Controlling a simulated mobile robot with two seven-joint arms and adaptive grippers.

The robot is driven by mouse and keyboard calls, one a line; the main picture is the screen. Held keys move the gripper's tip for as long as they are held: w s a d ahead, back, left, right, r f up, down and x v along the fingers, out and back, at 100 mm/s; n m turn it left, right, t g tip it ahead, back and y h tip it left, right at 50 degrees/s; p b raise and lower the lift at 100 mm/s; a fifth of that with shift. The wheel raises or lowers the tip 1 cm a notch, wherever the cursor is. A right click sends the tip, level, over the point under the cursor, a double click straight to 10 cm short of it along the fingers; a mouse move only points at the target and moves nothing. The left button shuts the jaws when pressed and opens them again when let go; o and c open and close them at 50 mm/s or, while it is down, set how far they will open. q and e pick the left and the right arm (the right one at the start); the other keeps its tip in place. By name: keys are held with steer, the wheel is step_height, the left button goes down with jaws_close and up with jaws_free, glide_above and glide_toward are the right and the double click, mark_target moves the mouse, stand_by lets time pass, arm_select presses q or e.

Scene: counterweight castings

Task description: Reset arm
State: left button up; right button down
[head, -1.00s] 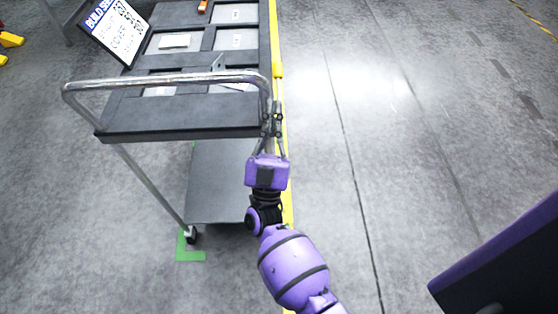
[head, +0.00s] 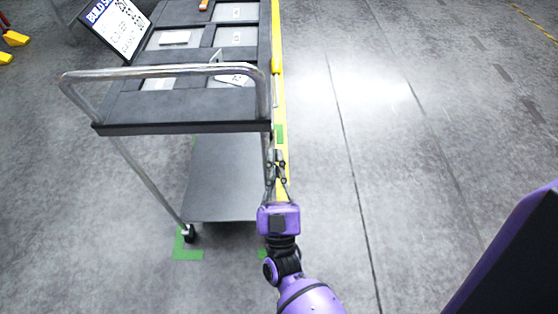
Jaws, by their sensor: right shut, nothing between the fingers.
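My right gripper (head: 278,162) is purple and black and comes in from the bottom of the head view. Its fingers are shut with nothing between them. It is beside the right front corner of the dark cart (head: 180,110), over the yellow floor line in the picture and apart from the cart's chrome handle. My left gripper is out of view.
The cart's chrome handle (head: 165,71) faces me. Its top has recessed compartments with several flat pieces, a sign board (head: 117,27) and an orange item (head: 204,4). A lower shelf (head: 222,180) is empty where visible. The floor to the right (head: 430,150) is clear.

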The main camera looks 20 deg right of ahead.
stand_by(0.4)
